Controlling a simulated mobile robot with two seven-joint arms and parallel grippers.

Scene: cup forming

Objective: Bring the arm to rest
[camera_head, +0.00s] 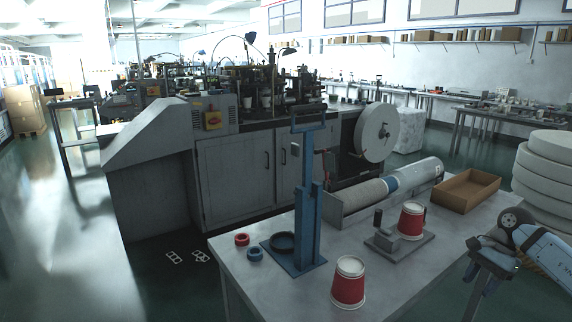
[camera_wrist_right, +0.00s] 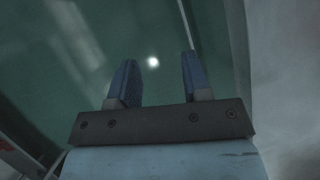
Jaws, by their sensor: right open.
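My right gripper (camera_head: 472,268) is at the right edge of the head view, just off the right side of the table, pointing down. In the right wrist view its two blue fingers (camera_wrist_right: 158,80) stand apart with nothing between them, over green floor. My left gripper is not in view. A red and white paper cup (camera_head: 348,283) stands upside down near the table's front. A second red and white cup (camera_head: 411,221) is on a small grey fixture (camera_head: 384,243) farther back. Both cups are apart from the gripper.
The steel table (camera_head: 300,291) holds a blue press stand (camera_head: 309,225), a red ring (camera_head: 242,239), a blue ring (camera_head: 254,254), a roll in a long tray (camera_head: 358,203) and an open cardboard box (camera_head: 466,190). White reels (camera_head: 545,185) are stacked at the right. A large machine (camera_head: 235,170) stands behind.

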